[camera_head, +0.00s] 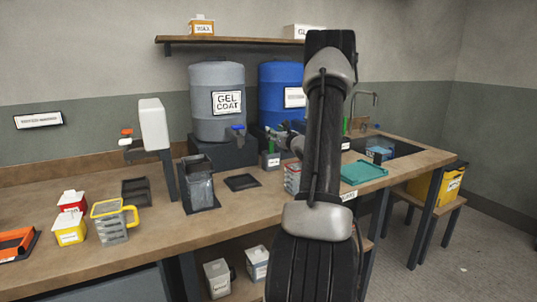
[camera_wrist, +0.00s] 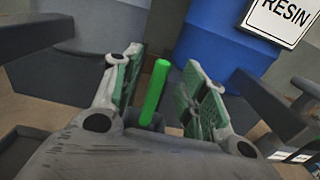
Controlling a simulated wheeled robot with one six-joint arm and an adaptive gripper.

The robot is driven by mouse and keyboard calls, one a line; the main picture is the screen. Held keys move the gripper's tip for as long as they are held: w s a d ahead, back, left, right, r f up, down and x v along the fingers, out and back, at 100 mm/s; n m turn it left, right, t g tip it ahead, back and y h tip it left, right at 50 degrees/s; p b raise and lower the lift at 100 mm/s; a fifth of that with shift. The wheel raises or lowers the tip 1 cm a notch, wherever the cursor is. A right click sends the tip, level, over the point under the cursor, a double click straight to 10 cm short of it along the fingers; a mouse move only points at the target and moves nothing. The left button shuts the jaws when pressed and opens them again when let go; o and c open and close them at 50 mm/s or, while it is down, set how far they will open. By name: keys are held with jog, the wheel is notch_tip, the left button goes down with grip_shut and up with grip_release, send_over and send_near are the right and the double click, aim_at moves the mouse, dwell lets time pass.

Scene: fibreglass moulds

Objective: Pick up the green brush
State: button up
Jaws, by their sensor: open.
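The green brush shows as an upright green handle (camera_wrist: 155,92) in the wrist view, between the two fingers of my gripper (camera_wrist: 160,90). There are visible gaps on both sides of it, and its lower end is hidden behind my gripper's body. My gripper is open, with green pads on its fingers. In the head view, my gripper (camera_head: 278,138) is in front of the blue drum, beside a green upright shape (camera_head: 271,146) above a small grey labelled pot (camera_head: 270,161). I cannot tell there where handle and finger pads separate.
A grey GEL COAT drum (camera_head: 217,102) and a blue RESIN drum (camera_wrist: 220,45) stand behind. A dark bin (camera_head: 198,183), a black tray (camera_head: 242,182) and a teal tray (camera_head: 363,172) are on the bench (camera_head: 140,246). Another green upright item (camera_head: 345,125) shows right of my arm.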

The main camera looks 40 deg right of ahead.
jog(key=x, duration=0.4)
jog(key=shift+w+d+f, duration=0.1)
jog(key=shift+w+d, duration=0.1)
grip_shut()
